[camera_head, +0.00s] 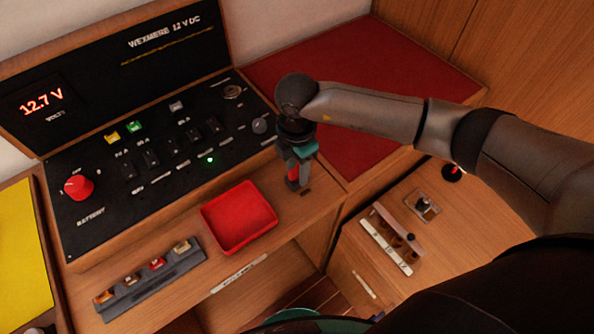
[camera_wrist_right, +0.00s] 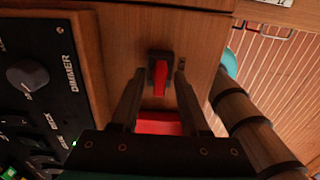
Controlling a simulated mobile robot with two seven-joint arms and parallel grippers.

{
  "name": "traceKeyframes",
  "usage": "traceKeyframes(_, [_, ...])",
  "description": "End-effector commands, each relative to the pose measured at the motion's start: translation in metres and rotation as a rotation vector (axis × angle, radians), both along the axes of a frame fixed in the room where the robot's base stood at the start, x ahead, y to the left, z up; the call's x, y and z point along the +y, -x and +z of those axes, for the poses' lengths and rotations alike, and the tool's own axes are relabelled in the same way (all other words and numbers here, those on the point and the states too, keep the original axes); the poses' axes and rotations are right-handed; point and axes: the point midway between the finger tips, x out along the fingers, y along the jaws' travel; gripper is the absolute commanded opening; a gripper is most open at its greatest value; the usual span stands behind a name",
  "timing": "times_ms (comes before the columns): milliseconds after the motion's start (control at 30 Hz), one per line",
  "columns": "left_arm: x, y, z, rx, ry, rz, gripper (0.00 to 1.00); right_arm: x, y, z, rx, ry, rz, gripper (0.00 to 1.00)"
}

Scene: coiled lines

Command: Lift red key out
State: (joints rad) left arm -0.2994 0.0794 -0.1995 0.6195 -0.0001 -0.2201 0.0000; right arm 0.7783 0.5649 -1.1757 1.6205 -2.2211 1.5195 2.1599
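The red key (camera_wrist_right: 160,78) stands in a small dark holder (camera_wrist_right: 153,59) on the wooden counter in the right wrist view. In the head view the red key (camera_head: 293,173) shows partly, below and behind my right gripper (camera_head: 298,180). My right gripper (camera_wrist_right: 160,82) points down at the key with its two fingers apart. One finger is on each side of the key, and a gap shows between each finger and the key. My left gripper is in neither view.
A red tray (camera_head: 240,215) lies left of the key. The black control panel (camera_head: 150,165) rises behind it, with a lit 12.7 V display. A grey rack (camera_head: 150,282) with several small items lies at the front left. A drawer unit (camera_head: 440,270) stands at the right.

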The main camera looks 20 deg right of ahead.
Motion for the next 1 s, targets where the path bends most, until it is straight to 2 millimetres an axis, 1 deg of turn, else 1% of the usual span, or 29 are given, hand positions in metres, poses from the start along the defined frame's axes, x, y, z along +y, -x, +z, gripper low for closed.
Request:
traceKeyframes(33, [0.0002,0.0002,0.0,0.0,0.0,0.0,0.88,0.0001,-0.0002,0.0003,0.0,0.0,0.0,0.38])
traceKeyframes(67, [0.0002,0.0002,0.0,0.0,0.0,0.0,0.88,0.0001,-0.0002,0.0003,-0.001,0.0,0.0,0.34])
traceKeyframes(367, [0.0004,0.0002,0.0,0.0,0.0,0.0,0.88,0.0,-0.0002,0.0004,-0.001,0.0,0.0,0.01])
traceKeyframes(833, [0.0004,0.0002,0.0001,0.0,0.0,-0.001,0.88,0.0,-0.0003,0.001,-0.001,0.0,0.0,0.0])
traceKeyframes(1000, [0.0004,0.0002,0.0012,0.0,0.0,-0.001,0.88,0.0002,-0.0012,0.0099,-0.002,-0.002,-0.001,0.0])
